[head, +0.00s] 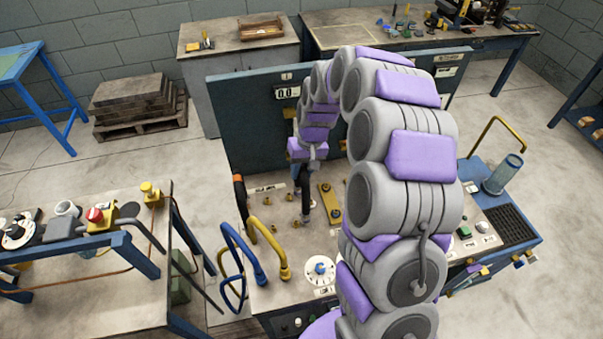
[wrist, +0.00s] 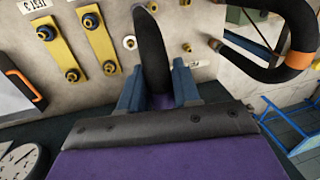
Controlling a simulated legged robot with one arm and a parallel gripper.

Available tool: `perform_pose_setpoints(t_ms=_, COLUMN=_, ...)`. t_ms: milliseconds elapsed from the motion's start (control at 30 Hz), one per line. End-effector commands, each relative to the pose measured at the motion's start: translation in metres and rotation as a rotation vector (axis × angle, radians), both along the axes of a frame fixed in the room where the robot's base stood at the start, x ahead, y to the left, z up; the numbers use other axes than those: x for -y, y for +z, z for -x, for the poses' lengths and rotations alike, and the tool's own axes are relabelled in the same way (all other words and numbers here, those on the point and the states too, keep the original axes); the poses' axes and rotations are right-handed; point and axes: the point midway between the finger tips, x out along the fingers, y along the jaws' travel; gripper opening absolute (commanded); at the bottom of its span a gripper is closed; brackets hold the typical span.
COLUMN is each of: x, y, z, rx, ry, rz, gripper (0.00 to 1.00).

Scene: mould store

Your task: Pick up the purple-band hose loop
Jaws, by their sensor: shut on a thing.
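The purple-band hose loop is a thick black hose; in the wrist view (wrist: 150,50) it runs up from between my fingers. A bit of purple shows low between the jaws. My gripper (wrist: 158,90) is shut on it, with one blue-grey finger on each side. In the head view the black hose (head: 304,185) hangs below my gripper (head: 306,160), over the bench panel. I cannot tell whether its lower end touches the panel. Part of the loop is hidden by the fingers.
Another black hose loop with an orange band (wrist: 302,60) is at the right in the wrist view. Yellow bolted bars (wrist: 98,38) are on the panel. In the head view, a blue hose (head: 237,270) and a yellow hose (head: 262,247) stand at the bench's front left.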

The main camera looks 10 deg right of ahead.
Motion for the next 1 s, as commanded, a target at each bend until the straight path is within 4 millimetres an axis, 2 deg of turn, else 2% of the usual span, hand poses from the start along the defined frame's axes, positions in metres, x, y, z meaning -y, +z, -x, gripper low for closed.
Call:
perform_pose_setpoints(t_ms=133, x=0.000, y=0.020, z=-0.001, rx=0.003, ry=-0.001, rz=0.001, gripper=0.00)
perform_pose_setpoints(t_ms=367, x=0.000, y=0.021, z=0.025, rx=0.003, ry=0.000, rz=0.001, gripper=0.00)
perform_pose_setpoints(t_ms=1000, x=-0.004, y=0.028, z=0.113, rx=-0.001, ry=0.000, rz=0.000, gripper=0.00)
